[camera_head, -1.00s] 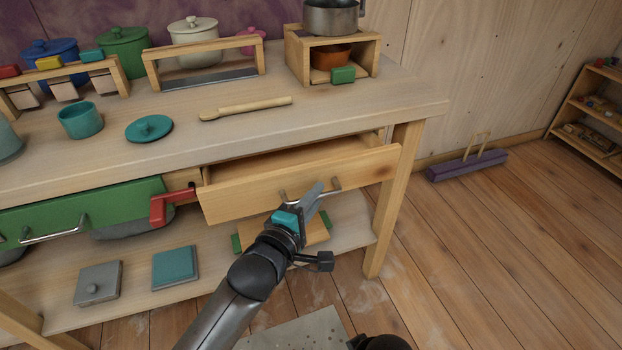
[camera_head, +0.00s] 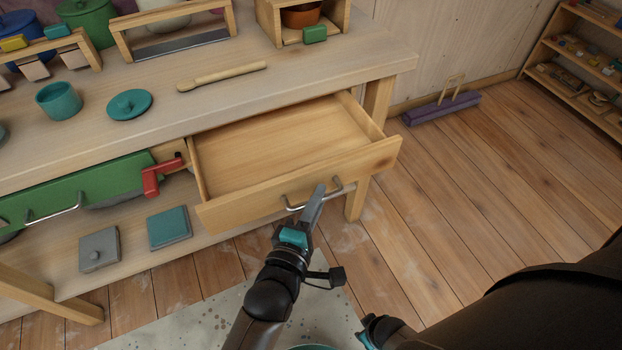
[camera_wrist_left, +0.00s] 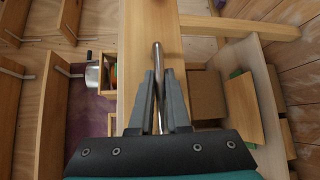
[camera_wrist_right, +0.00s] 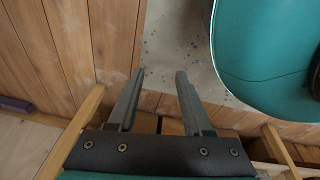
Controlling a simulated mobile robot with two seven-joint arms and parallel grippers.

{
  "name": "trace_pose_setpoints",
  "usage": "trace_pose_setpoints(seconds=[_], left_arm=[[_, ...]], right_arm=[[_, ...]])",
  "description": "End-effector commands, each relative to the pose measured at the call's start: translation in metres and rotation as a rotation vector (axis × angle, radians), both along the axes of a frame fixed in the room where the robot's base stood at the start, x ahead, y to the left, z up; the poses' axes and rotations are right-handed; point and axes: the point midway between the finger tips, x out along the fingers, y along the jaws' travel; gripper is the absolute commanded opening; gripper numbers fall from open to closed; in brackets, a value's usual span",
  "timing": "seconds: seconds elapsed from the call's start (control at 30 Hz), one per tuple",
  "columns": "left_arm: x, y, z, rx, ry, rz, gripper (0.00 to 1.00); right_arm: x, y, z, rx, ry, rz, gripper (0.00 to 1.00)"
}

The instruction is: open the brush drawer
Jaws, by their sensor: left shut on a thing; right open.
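The wooden drawer (camera_head: 245,209) under the right end of the workbench is pulled well out. Its inside (camera_head: 280,145) looks empty, and no brush shows in it. My left gripper (camera_head: 318,194) is shut on the metal bar handle (camera_head: 291,207) on the drawer front. In the left wrist view the handle bar (camera_wrist_left: 156,60) runs between the two grey fingers (camera_wrist_left: 160,100), close to the pale drawer front. My right gripper (camera_wrist_right: 156,88) is open and empty in the right wrist view, above the floor. In the head view only a small part of it shows at the bottom edge.
A wooden stick (camera_head: 222,76) lies on the workbench (camera_head: 330,80).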

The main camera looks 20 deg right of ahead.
Motion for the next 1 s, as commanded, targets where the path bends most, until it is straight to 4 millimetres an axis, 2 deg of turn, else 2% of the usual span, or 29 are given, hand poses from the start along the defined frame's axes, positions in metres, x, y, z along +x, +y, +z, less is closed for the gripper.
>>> trace_pose_setpoints(seconds=[0.2,0.4,0.97,1.0], left_arm=[[-0.02,0.0,0.001,0.001,0.003,0.001,0.0],[-0.031,0.0,0.0,0.001,0.001,0.0,0.0],[-0.036,-0.001,-0.001,0.002,0.001,0.0,0.0],[-0.036,-0.001,-0.001,0.002,0.001,0.0,0.18]], right_arm=[[-0.019,-0.014,-0.004,-0.012,0.005,-0.001,0.5],[-0.03,-0.022,-0.005,-0.019,0.002,-0.001,0.5],[-0.035,-0.025,-0.007,-0.021,0.003,-0.001,0.5],[-0.035,-0.025,-0.007,-0.021,0.003,-0.001,0.5]])
